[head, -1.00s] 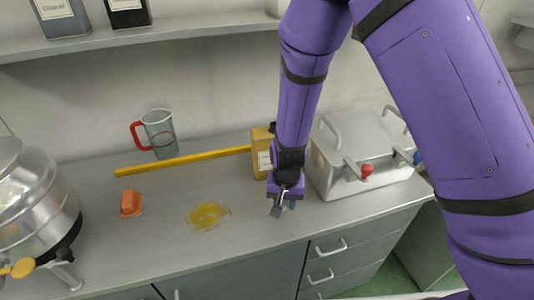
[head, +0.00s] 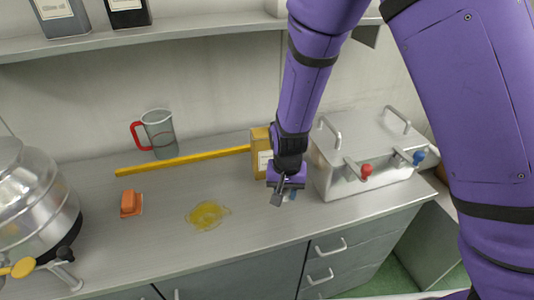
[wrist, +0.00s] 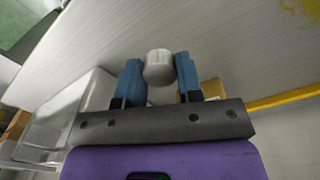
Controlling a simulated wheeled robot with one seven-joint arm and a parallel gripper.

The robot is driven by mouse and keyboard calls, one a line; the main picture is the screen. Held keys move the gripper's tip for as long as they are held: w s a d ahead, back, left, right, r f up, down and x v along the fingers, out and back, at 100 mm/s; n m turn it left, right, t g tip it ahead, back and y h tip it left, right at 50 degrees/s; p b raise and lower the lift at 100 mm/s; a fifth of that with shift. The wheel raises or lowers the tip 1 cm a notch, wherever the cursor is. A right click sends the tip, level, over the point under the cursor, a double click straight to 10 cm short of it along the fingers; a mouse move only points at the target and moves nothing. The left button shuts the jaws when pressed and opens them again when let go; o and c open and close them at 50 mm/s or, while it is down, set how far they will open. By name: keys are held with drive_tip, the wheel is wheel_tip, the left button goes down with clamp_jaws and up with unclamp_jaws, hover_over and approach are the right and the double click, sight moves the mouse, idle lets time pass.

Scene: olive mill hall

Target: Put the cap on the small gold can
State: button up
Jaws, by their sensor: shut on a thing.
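The small gold can (head: 261,152) stands upright on the counter in the head view, partly behind my arm. Its pale label faces forward, and its top is hard to make out. My gripper (head: 281,197) is in front of the can and a little to its right. In the wrist view my gripper (wrist: 159,78) has its blue fingers shut on a round white cap (wrist: 159,65). The cap is clear of the can. A bit of the can (wrist: 213,88) shows behind the right finger in the wrist view.
A steel box with taps (head: 365,165) stands close right of my gripper. A yellow bar (head: 185,161) lies left of the can. A yellow spill (head: 208,215), an orange brush-like item (head: 130,203), a red-handled jug (head: 160,133) and a steel vessel (head: 30,200) are further left.

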drive_tip(key=shift+r, duration=2.2)
drive_tip(key=shift+r, duration=0.1)
